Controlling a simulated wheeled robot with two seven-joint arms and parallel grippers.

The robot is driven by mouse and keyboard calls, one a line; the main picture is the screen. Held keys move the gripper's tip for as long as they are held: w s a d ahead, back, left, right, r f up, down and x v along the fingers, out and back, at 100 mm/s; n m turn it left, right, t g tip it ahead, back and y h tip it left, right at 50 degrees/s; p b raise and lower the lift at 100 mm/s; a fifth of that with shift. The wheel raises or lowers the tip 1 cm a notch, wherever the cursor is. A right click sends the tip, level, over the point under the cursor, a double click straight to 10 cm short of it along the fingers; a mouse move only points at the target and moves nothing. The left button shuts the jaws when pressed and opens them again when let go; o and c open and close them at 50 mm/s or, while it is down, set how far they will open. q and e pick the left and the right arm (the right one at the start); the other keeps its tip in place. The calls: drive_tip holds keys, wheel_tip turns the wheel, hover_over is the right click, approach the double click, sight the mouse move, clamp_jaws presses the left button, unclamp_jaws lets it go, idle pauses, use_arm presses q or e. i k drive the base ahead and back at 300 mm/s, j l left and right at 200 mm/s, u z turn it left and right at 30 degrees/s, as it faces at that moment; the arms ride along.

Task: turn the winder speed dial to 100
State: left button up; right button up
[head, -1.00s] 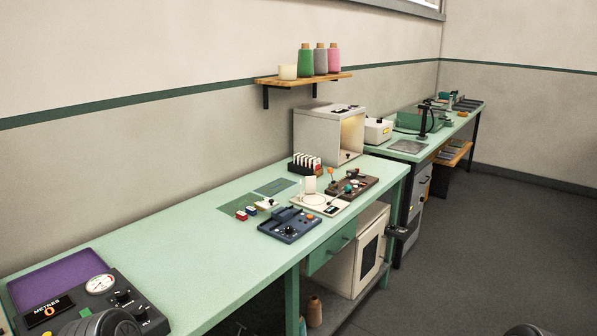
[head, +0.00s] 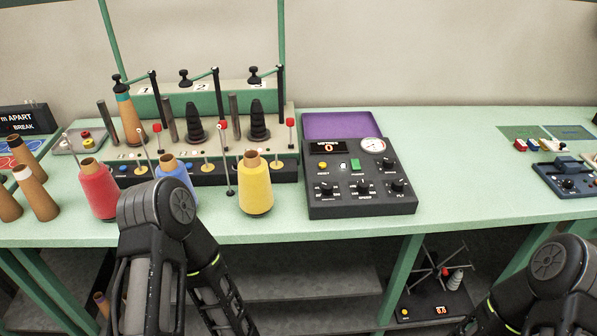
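The winder control box (head: 360,205) is a black panel on the green bench, right of the yarn cones. It carries a red METRES display (head: 328,147) reading 0, a round white gauge (head: 373,145), a yellow button, a green switch and a row of black knobs. The middle knob (head: 362,187) has the label that looks like SPEED below it; its exact setting is too small to read. My two arms show at the bottom of the head view, left of centre and at the right corner. Neither gripper is in view, and nothing touches the box.
Red (head: 98,190), blue (head: 174,170) and yellow (head: 256,190) yarn cones stand left of the box, before a winding rack (head: 200,103). A blue device (head: 566,180) sits at the right. The bench (head: 455,160) between box and device is clear.

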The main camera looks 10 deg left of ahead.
sight(363, 187)
drive_tip(key=i+l, duration=0.1)
drive_tip(key=l, duration=0.25)
drive_tip(key=i+l, duration=0.1)
drive_tip(key=l, duration=0.3)
drive_tip(key=i+l+z, duration=0.1)
drive_tip(key=l, duration=0.25)
drive_tip(key=i+l, duration=0.15)
drive_tip(key=l, duration=0.25)
